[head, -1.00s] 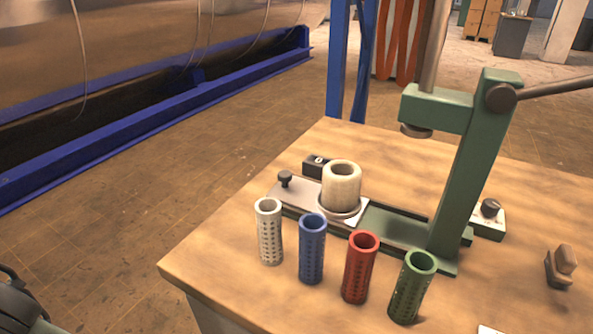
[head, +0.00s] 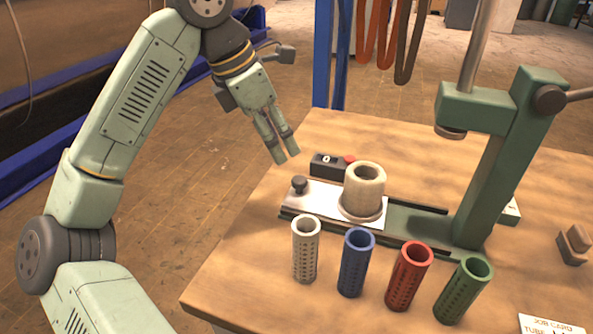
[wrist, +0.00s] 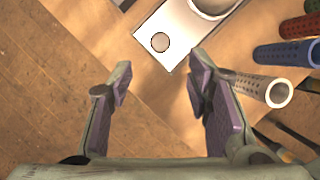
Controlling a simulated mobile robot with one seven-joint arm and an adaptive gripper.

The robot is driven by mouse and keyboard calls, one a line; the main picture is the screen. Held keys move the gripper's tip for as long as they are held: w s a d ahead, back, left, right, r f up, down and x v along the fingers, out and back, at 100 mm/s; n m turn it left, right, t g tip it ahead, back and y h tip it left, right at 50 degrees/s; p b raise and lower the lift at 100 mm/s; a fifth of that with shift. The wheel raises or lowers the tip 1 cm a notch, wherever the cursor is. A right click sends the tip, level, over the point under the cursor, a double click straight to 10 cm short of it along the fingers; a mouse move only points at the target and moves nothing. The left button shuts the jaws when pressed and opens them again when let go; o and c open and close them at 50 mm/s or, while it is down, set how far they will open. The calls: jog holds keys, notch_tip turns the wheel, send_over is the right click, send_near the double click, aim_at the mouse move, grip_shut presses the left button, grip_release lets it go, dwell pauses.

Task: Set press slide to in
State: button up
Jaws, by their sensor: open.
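The press slide (head: 325,202) is a pale metal plate on the green press base (head: 420,222), extending left from under the press head (head: 451,133). A dark knob (head: 299,185) stands at its left end; it also shows in the wrist view (wrist: 160,42). A beige cylindrical cup (head: 364,190) stands on the slide, left of the press head. My gripper (head: 287,157) is open and empty, above and slightly behind the knob in the head view. In the wrist view my gripper (wrist: 162,75) has its fingers apart, with the knob beyond them.
White (head: 305,250), blue (head: 356,262), red (head: 408,276) and green (head: 463,290) perforated tubes stand in front of the press. Floor lies left of the wooden table (head: 240,290).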

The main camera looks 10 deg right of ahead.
aim_at(299, 179)
jog(key=p+x, duration=0.1)
jog(key=x, duration=0.9)
jog(key=shift+s+f+p, duration=0.1)
jog(key=shift+p, duration=0.2)
jog(key=shift+c, duration=0.2)
grip_shut()
